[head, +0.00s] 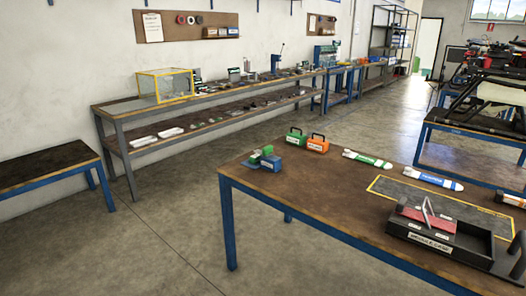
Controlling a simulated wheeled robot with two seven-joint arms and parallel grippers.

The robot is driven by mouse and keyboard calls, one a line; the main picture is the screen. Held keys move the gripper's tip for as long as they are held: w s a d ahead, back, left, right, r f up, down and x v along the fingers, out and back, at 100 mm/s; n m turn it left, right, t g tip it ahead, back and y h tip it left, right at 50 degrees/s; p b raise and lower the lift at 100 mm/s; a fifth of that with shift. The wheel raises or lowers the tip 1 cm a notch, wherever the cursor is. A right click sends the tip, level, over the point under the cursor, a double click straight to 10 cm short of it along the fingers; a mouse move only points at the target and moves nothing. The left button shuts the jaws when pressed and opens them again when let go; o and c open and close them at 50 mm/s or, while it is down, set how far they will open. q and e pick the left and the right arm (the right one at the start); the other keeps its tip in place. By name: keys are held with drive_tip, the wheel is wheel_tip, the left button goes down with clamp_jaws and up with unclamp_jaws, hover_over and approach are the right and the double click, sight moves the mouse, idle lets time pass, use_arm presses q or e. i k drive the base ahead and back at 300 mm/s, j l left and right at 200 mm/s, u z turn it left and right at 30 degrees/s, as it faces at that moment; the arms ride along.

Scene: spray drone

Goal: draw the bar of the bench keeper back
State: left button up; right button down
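A small blue and green fixture (265,159) sits at the near table's far left corner and looks like the bench keeper. It has a blue body and base with green parts on top and at its left. Its bar is too small to make out clearly, so I cannot tell its position. Neither of my grippers can be made out in the head view.
The brown table (330,200) also holds a green case (297,138), an orange case (318,143), white-nosed cylinders (367,159) and a yellow-outlined mat (420,194). A black module case (440,232) is at the right. Bare floor (170,220) lies left.

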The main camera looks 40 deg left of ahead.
sight(266, 151)
drive_tip(key=i+j, duration=0.15)
drive_tip(key=j, duration=0.2)
drive_tip(key=i+j, duration=0.1)
drive_tip(key=j, duration=0.3)
drive_tip(key=i+j, duration=0.15)
drive_tip(key=j, duration=0.2)
drive_tip(key=i+j, duration=0.1)
drive_tip(key=j, duration=0.3)
drive_tip(key=i+j, duration=0.15)
drive_tip(key=j, duration=0.2)
drive_tip(key=i+j+z, duration=0.1)
drive_tip(key=j, duration=0.3)
drive_tip(key=i+j, duration=0.1)
drive_tip(key=j, duration=0.25)
